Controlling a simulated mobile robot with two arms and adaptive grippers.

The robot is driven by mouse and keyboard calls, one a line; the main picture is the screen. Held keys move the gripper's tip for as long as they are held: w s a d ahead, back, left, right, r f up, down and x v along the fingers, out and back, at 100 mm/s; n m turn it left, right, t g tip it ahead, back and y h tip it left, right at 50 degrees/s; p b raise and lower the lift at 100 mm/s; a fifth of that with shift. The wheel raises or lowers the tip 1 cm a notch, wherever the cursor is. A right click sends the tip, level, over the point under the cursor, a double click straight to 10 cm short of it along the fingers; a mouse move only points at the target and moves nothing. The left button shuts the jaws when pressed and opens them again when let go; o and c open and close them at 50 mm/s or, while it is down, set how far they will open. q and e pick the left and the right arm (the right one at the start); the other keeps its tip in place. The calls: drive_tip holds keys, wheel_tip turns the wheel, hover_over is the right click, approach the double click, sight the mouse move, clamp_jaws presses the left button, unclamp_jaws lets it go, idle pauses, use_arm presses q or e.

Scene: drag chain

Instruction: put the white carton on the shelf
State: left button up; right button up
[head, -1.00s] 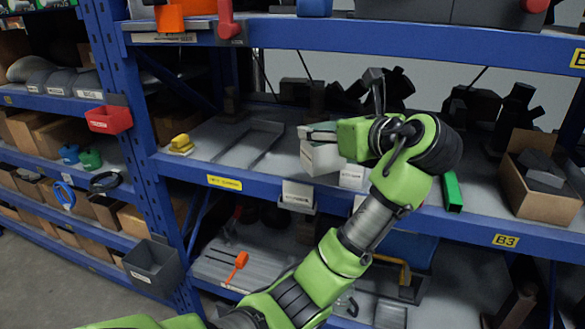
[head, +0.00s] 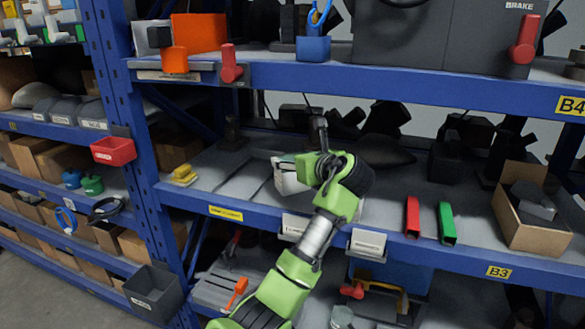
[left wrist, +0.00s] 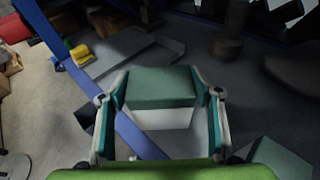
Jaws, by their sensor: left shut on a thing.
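The white carton (head: 288,180) is at the middle shelf (head: 375,200), mostly behind my left gripper and arm in the head view. My left gripper (head: 283,160) is shut on it. In the left wrist view the carton (left wrist: 160,105) sits between the two fingers (left wrist: 161,92), its greenish top facing the camera. The shelf's blue front beam (left wrist: 130,128) passes below the carton and fingers there. I cannot tell whether the carton touches the shelf. My right gripper is not in view.
A grey tray-like frame (left wrist: 150,58) and yellow blocks (head: 184,174) lie left of the carton. Another pale box (left wrist: 270,160) is close by at right. Red (head: 412,217) and green (head: 446,223) bars and an open cardboard box (head: 530,230) stand farther right.

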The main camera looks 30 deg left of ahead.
use_arm(q)
drive_tip(key=shift+w+a+f, duration=0.15)
drive_tip(key=shift+a+f, duration=0.05)
drive_tip(key=f, duration=0.1)
drive_tip(key=f+p, duration=0.2)
drive_tip(key=shift+w+a+f, duration=0.1)
drive_tip(key=shift+a+f, duration=0.15)
drive_tip(key=shift+f, duration=0.05)
drive_tip(key=shift+d, duration=0.1)
drive_tip(key=o, duration=1.3)
drive_tip(key=shift+f, duration=0.15)
drive_tip(key=shift+c, duration=0.2)
drive_tip(key=b+v, duration=0.3)
drive_tip(key=v, duration=0.9)
drive_tip(key=shift+r, duration=0.2)
